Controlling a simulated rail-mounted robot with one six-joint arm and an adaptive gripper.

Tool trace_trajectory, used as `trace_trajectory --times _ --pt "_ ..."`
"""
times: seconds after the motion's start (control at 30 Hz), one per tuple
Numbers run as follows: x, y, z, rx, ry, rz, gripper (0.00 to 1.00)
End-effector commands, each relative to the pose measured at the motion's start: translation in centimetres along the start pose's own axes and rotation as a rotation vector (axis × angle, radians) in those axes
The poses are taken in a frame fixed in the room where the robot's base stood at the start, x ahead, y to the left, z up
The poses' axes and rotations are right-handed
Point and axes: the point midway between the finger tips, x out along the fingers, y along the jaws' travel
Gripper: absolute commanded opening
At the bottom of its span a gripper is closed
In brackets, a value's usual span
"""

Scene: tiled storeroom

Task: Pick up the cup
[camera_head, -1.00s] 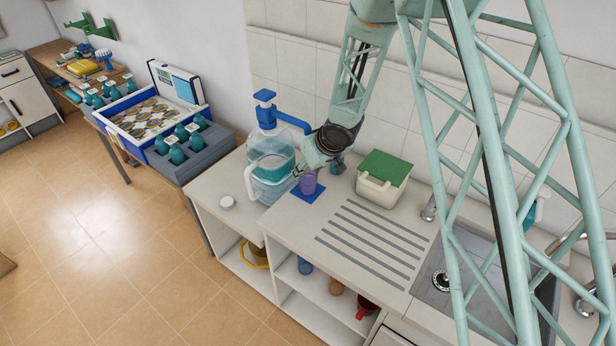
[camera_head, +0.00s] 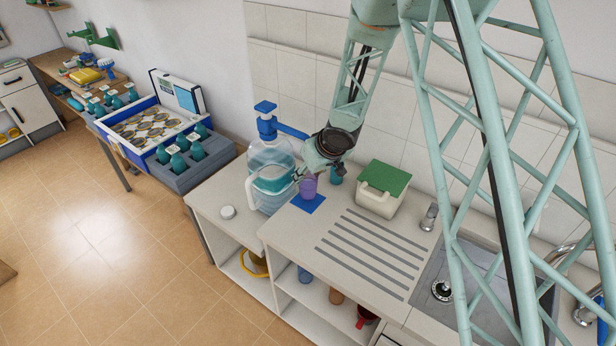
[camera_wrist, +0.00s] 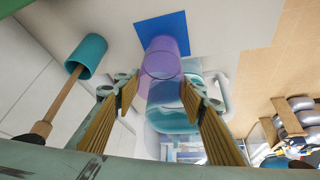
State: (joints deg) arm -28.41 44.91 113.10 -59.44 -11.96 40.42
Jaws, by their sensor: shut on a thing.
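The purple cup (camera_head: 309,187) is at the blue square mat (camera_head: 306,207) on the counter, beside the big water jug. It also shows in the wrist view (camera_wrist: 162,57), see-through and in front of the blue mat (camera_wrist: 176,20). My gripper (camera_head: 307,177) is at the cup, fingers pointing at it. In the wrist view my gripper (camera_wrist: 160,90) has its two ribbed fingers on either side of the cup, shut on it. I cannot tell whether the cup's base touches the mat or is slightly above it.
The water jug (camera_head: 270,180) with a blue pump stands close left of the cup. A teal cup (camera_wrist: 86,56) with a wooden stick is close by. A beige box with a green lid (camera_head: 383,187) stands to the right. The ribbed drainboard (camera_head: 370,245) in front is clear.

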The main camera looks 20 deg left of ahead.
Motion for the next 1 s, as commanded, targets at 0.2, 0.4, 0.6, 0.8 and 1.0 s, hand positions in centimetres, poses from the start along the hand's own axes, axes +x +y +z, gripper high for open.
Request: trace_trajectory --times 0.2,0.4,0.6,0.8,1.0 --pt "-0.9 -0.3 0.3 0.001 0.001 0.0 0.17" --pt "-1.7 -0.8 1.6 0.001 0.001 0.0 0.17" --pt "-2.6 -1.4 2.9 0.001 0.001 -0.001 0.17" --pt "-3.6 -2.0 4.2 0.001 0.001 0.0 0.17" --pt "-4.5 -2.6 5.5 0.001 0.001 0.0 0.17"
